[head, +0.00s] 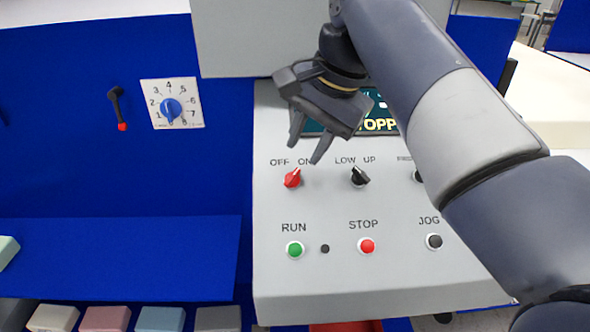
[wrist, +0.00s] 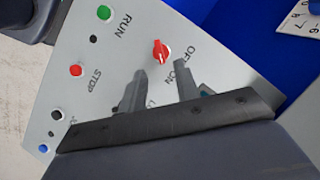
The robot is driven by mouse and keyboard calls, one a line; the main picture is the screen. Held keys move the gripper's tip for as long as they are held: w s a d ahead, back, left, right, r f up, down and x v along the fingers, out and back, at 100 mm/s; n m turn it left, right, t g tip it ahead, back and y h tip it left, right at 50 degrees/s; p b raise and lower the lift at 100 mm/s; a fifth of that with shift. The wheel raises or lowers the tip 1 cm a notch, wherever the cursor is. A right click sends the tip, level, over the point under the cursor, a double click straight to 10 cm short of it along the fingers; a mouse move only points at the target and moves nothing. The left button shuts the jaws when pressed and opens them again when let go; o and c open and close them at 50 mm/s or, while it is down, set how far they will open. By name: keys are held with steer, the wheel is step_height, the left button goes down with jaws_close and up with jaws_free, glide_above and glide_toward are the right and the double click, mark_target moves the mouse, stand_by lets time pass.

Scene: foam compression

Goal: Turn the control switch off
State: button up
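The control switch is a red rotary knob (head: 292,178) under the OFF and ON labels on the grey control panel (head: 275,282). Its pointer leans up and to the right, towards ON. My gripper (head: 305,151) is just above the knob in the head view, its two fingers apart with nothing between them. In the wrist view the red knob (wrist: 160,50) lies beyond the tips of my open gripper (wrist: 160,72), apart from them. Part of the panel's display is hidden behind my gripper and arm.
A black LOW/UP knob (head: 359,177) is right of the red one. Below are a green RUN button (head: 295,249), a red STOP button (head: 367,246) and a black JOG button (head: 434,241). A blue numbered dial (head: 172,108) and a red-tipped lever (head: 119,108) are left.

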mark_target(293, 175)
steer(key=x, duration=0.6)
steer(key=shift+f, duration=0.3)
steer(key=c, duration=0.7)
steer(key=shift+o, duration=0.2)
